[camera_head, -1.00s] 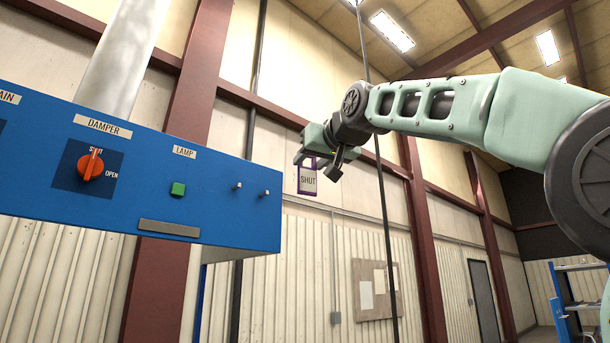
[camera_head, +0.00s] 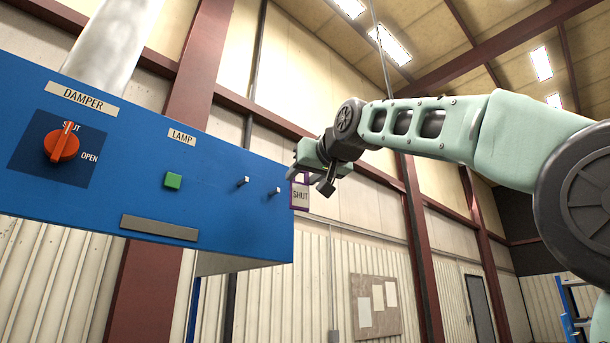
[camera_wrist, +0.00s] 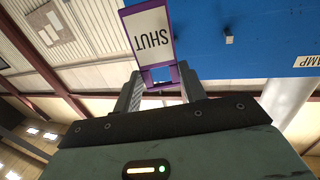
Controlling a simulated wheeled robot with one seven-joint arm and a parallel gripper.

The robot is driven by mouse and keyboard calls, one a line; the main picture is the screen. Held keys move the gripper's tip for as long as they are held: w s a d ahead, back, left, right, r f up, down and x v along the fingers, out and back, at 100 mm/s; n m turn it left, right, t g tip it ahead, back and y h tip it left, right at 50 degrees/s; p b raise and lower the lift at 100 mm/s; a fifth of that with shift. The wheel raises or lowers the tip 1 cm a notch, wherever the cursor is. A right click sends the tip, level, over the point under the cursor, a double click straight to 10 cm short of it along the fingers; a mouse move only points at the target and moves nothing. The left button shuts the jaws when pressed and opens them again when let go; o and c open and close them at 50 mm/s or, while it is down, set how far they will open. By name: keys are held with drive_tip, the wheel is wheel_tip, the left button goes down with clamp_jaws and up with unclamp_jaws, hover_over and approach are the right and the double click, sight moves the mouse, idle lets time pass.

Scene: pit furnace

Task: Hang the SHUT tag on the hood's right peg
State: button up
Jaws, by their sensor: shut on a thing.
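The SHUT tag (camera_head: 300,194) is a white plate with a purple frame and an open loop at one end. My gripper (camera_head: 312,180) is shut on it, and the tag hangs below the fingers, just off the right end of the blue hood (camera_head: 100,185). In the wrist view the tag (camera_wrist: 152,38) shows upside down, its loop between the fingers of my gripper (camera_wrist: 160,88). The right peg (camera_head: 275,191) is a bare short pin near the hood's right edge. The left peg (camera_head: 243,181) is also bare. One peg (camera_wrist: 229,40) shows in the wrist view, apart from the tag.
The hood face also carries an orange damper knob (camera_head: 62,146), a green lamp button (camera_head: 173,181) and a grey plate (camera_head: 159,228). A notice board (camera_head: 377,306) is on the far wall. Open air lies right of the hood.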

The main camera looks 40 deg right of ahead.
sight(278, 191)
drive_tip(key=shift+w+a+f+p, duration=0.15)
drive_tip(key=shift+w+p, duration=0.6)
drive_tip(key=shift+w, duration=1.45)
drive_tip(key=shift+w+f+p, duration=0.15)
drive_tip(key=shift+w+p, duration=0.6)
drive_tip(key=shift+w, duration=1.4)
drive_tip(key=shift+w+f+b, duration=0.3)
drive_tip(key=shift+w+f, duration=0.25)
drive_tip(key=o, duration=1)
drive_tip(key=shift+a, duration=0.1)
drive_tip(key=shift+s+f, duration=0.1)
